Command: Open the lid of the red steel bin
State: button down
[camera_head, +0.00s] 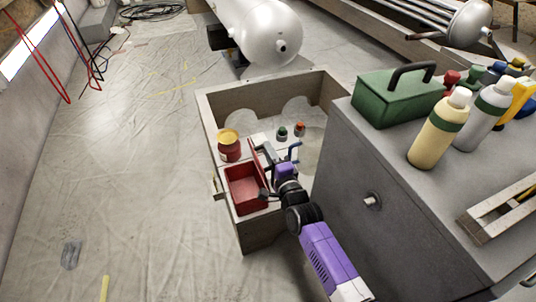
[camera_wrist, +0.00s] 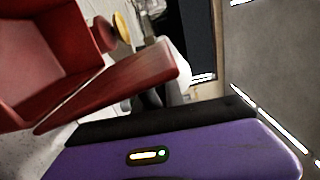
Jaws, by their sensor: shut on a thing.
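The red steel bin (camera_head: 246,197) stands in the front left part of a large open wooden box. Its inside shows from above, and its red lid (camera_head: 257,157) stands raised and tilted along the bin's right side. In the wrist view the open bin (camera_wrist: 45,55) is at the left and the lid (camera_wrist: 115,90) slants up to the right. My gripper (camera_head: 272,172) is at the lid, to the right of the bin's opening, and is shut on the lid. The exact contact is hidden; the wrist view shows my gripper's dark finger and purple body along the bottom.
The wooden box (camera_head: 205,115) also holds a red can with a yellow top (camera_head: 229,146) and small bottles (camera_head: 299,129). A grey cabinet (camera_head: 350,190) stands close on the right, with a green toolbox (camera_head: 400,95) and bottles on top. The sheeted floor at left is mostly clear.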

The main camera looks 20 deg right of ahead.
jog(key=shift+d+m, duration=0.25)
jog(key=shift+m, duration=0.05)
jog(key=c, duration=1.5)
grip_release()
jog(key=shift+o, duration=0.2)
jog(key=shift+s+f, duration=0.1)
jog(key=shift+s, duration=0.05)
jog(key=s+b, duration=0.5)
jog(key=shift+s+f+b, duration=0.1)
jog(key=shift+s+b, duration=0.05)
jog(key=shift+b, duration=0.15)
jog(key=shift+s+b, duration=0.45)
jog(key=shift+s, duration=0.65)
